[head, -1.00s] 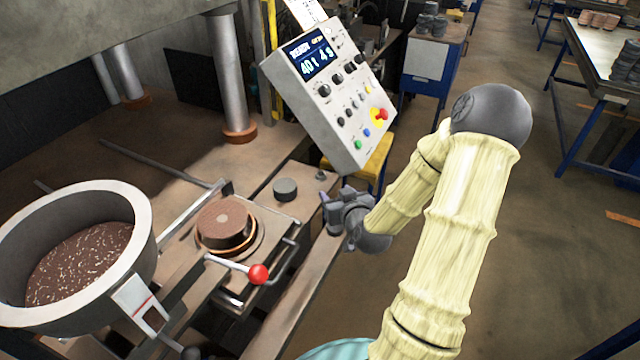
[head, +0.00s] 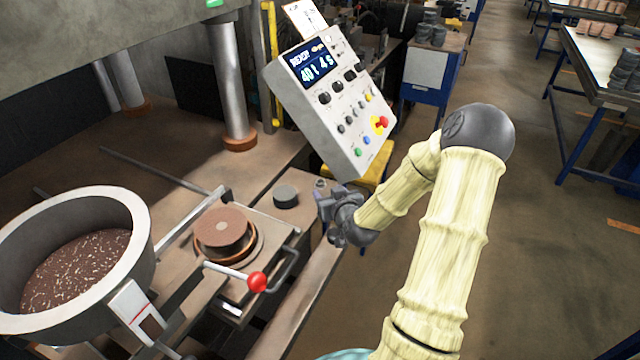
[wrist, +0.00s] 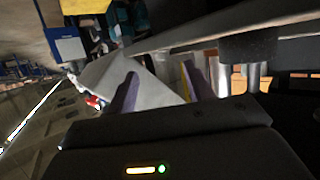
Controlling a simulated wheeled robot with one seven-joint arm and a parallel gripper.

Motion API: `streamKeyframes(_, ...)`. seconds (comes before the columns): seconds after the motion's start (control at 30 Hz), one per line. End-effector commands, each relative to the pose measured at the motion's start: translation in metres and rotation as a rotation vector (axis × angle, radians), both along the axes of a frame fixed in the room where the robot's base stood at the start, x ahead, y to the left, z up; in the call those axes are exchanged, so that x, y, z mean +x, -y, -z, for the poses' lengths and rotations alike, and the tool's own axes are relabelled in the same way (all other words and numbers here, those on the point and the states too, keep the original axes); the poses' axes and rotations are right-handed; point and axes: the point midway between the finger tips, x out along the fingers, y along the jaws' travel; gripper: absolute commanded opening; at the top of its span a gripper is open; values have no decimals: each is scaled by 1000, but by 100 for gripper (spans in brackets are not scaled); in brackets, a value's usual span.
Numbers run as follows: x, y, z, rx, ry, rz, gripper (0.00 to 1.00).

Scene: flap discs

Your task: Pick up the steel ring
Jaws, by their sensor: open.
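My gripper (head: 322,206) is open and empty beside the right edge of the press bench, below the control panel. A small grey metal piece (head: 320,184) sits on the bench corner just behind my gripper; it may be the steel ring, but it is too small to tell. A dark grey round block (head: 286,196) lies on the bench to the left of my gripper. In the wrist view, my two fingers (wrist: 160,88) are apart with nothing held between them. No steel ring can be made out clearly in the wrist view.
The control panel (head: 332,100) stands close above my gripper. A mould with a brown disc (head: 222,230) and a red-knobbed lever (head: 257,281) are to the left. A large pan of brown grain (head: 140,225) is at far left. Open floor (head: 560,260) lies to the right.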

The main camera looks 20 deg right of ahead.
Motion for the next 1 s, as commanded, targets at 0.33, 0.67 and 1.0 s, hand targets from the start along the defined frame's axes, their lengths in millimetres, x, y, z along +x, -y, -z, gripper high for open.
streamKeyframes(0.33, 24, 2, 2, 4, -1, -1, 52)
streamKeyframes(0.67, 50, 5, 13, 1, 0, -1, 52)
streamKeyframes(1.0, 50, 6, 14, 0, 0, 0, 52)
